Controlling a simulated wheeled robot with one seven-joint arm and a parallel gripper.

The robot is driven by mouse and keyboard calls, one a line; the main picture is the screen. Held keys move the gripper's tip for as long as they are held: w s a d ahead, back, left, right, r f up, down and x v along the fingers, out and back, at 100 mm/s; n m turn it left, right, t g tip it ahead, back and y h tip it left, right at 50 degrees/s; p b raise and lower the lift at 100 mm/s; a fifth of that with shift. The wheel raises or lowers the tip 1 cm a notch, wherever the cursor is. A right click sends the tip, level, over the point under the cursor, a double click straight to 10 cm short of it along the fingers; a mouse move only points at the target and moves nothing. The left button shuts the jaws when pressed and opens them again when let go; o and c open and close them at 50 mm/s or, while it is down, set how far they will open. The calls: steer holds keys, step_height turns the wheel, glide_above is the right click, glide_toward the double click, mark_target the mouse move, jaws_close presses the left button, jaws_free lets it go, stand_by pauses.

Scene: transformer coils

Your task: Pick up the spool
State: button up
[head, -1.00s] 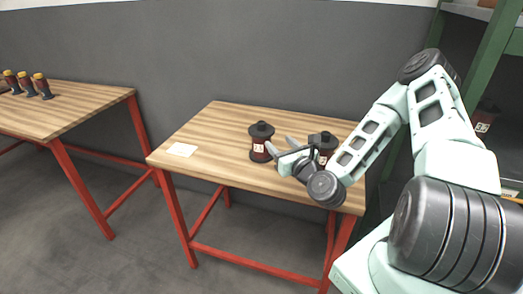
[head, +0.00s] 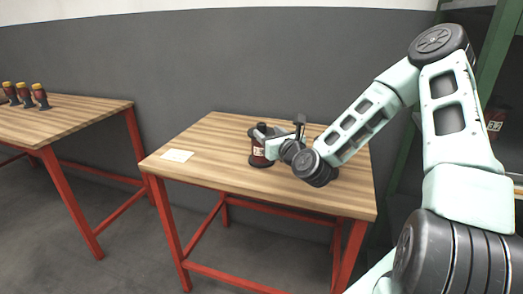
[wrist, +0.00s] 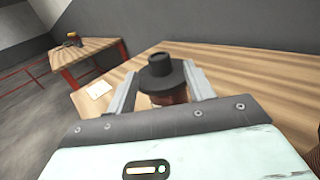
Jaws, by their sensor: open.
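A spool (head: 258,152) with black flanges, a dark red body and a white label stands upright on the wooden table (head: 205,140). My gripper (head: 272,142) is open at the spool's right side in the head view. In the wrist view the spool (wrist: 161,72) shows between the two grey fingers, with its black top and knob clear and part of its red body below. I cannot tell whether either finger touches it. The second spool seen earlier is now mostly or wholly hidden behind my arm.
A white card (head: 176,156) lies at the table's left. Another wooden table (head: 75,118) on the left holds several yellow-topped items (head: 40,96). A grey wall (head: 220,65) stands behind. A green shelf frame (head: 492,60) is at the right.

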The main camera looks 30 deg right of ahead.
mark_target(264, 128)
steer(key=shift+w+d+r, duration=0.1)
steer(key=shift+w+d, duration=0.1)
steer(key=shift+w, duration=1.15)
steer(key=shift+w+d+r, duration=0.1)
steer(key=shift+w+d, duration=0.05)
steer(key=shift+w, duration=1.2)
jaws_close()
